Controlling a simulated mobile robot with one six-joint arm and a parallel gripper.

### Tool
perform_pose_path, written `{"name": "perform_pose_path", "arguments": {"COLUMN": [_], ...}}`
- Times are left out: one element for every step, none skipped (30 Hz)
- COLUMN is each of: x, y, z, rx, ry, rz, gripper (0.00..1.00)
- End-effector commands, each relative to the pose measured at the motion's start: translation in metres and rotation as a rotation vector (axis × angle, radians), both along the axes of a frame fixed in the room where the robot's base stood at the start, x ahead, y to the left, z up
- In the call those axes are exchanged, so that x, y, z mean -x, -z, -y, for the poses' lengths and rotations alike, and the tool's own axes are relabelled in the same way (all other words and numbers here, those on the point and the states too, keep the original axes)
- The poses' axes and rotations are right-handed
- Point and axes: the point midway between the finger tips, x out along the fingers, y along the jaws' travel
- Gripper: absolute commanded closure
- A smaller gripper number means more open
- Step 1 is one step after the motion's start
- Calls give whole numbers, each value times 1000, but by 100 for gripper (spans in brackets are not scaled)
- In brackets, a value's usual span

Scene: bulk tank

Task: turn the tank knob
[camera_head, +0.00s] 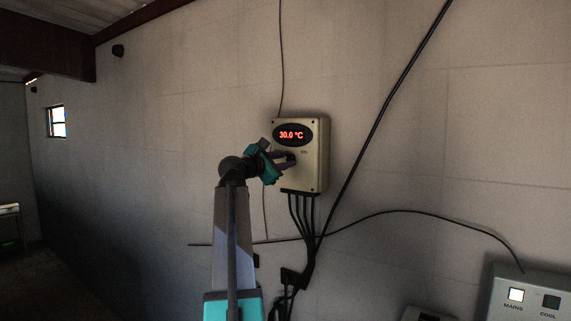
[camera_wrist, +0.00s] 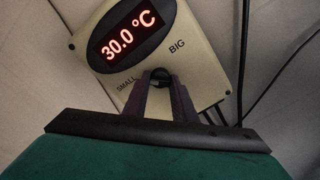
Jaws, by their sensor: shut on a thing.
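The tank controller (camera_head: 313,165) is a beige box on the wall, with a red display (camera_head: 291,135) reading 30.0 °C. In the wrist view the box (camera_wrist: 205,72) appears tilted, with the labels SMALL and BIG on its face. The dark round knob (camera_wrist: 161,76) sits between and below these labels. My gripper (camera_head: 289,159) reaches the front of the box from the left. In the wrist view my gripper (camera_wrist: 161,84) has its two purple-grey fingers on either side of the knob, shut on it. The fingers hide part of the knob, and its pointer direction cannot be told.
Several black cables (camera_head: 304,215) hang from the bottom of the box. A thick cable (camera_head: 375,120) runs diagonally up the wall to its right. A grey panel (camera_head: 528,294) marked MAINS and COOL is at the lower right.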

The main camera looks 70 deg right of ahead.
Motion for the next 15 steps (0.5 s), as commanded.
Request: {"name": "perform_pose_path", "arguments": {"x": [0, 0, 0, 0, 0, 0, 0, 0, 0, 0, 0, 0, 0, 0, 0], "y": [4, 4, 4, 4, 4, 4, 5, 5, 5, 5, 5, 5, 5, 5, 6], "z": [0, 1, 1, 1, 1, 1, 1, 1, 1, 1, 1, 1, 1, 1, 1], "rx": [4, 9, 15, 19, 25, 32, 38, 44, 52, 59, 65, 74, 80, 87, 96], "ry": [1, 1, 1, 1, 1, 1, 2, 2, 2, 2, 2, 2, 3, 3, 3], "rz": [23, 39, 61, 80, 99, 126, 147, 169, 201, 226, 250, 284, 310, 336, 371], "gripper": [98, 98, 98, 98, 98, 98, 98, 98, 98, 98, 98, 98, 98, 98, 98]}}
